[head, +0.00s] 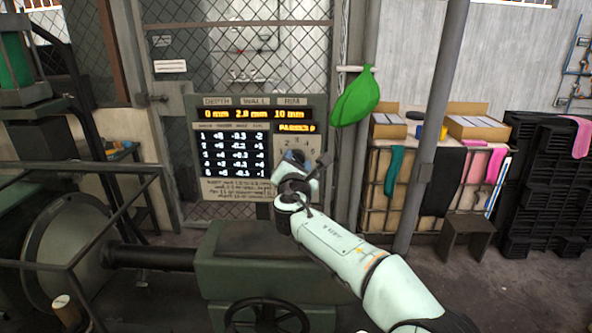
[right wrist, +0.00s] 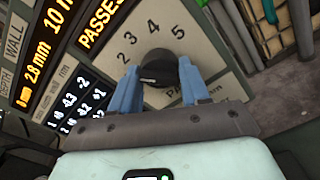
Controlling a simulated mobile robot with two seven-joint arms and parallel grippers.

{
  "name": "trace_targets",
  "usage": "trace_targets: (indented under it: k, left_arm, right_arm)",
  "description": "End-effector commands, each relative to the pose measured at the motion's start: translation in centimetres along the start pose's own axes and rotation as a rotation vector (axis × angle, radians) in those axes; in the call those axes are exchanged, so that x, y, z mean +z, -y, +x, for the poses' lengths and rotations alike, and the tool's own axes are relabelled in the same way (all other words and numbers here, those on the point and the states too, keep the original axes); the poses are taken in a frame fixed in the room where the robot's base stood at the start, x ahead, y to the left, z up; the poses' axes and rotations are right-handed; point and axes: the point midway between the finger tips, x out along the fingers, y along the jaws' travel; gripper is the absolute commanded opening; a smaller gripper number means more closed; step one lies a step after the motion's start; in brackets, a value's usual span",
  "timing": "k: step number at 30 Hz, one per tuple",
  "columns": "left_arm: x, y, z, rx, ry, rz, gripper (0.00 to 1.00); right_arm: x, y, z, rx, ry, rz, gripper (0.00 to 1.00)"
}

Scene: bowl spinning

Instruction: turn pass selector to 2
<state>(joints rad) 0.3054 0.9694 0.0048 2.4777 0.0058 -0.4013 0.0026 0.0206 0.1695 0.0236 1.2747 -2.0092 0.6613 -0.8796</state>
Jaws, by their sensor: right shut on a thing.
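The pass selector is a dark round knob (right wrist: 158,68) on a pale dial plate (right wrist: 205,55) with the numbers 2, 3, 4 and 5 around it. My right gripper (right wrist: 160,88) has its two blue fingers on either side of the knob and is shut on it. A small pale mark shows on the knob's lower left, but I cannot tell which number it points to. In the head view my right gripper (head: 296,160) is at the panel's lower right and hides the knob and part of the dial. My left gripper is not in view.
The panel (head: 234,103) shows depth, wall and rim readings; the digit after PASSES is unclear. A green lathe-like machine (head: 270,250) stands below it.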

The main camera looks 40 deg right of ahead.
Motion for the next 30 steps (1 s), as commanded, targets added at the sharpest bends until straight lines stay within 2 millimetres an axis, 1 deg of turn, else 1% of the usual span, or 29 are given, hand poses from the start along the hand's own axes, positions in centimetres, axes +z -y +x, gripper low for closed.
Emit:
trace_targets:
  k: [6, 18, 19, 21, 30]
  left_arm:
    - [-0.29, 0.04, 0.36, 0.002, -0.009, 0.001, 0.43]
    - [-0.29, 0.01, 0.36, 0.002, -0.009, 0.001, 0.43]
    - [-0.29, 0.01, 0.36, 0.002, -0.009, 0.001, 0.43]
    - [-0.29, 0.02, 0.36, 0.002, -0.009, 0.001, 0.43]
    - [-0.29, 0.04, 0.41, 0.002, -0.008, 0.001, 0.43]
  right_arm:
    - [0.1, -0.01, 0.0, 0.001, 0.002, 0.046, 0.15]
    - [0.18, -0.04, 0.0, 0.001, 0.002, 0.052, 0.15]
    - [0.18, -0.04, 0.0, 0.001, 0.002, 0.052, 0.52]
    - [0.16, -0.03, 0.0, 0.0, 0.002, 0.052, 0.71]
    - [0.06, -0.01, -0.1, 0.0, 0.001, 0.051, 0.71]
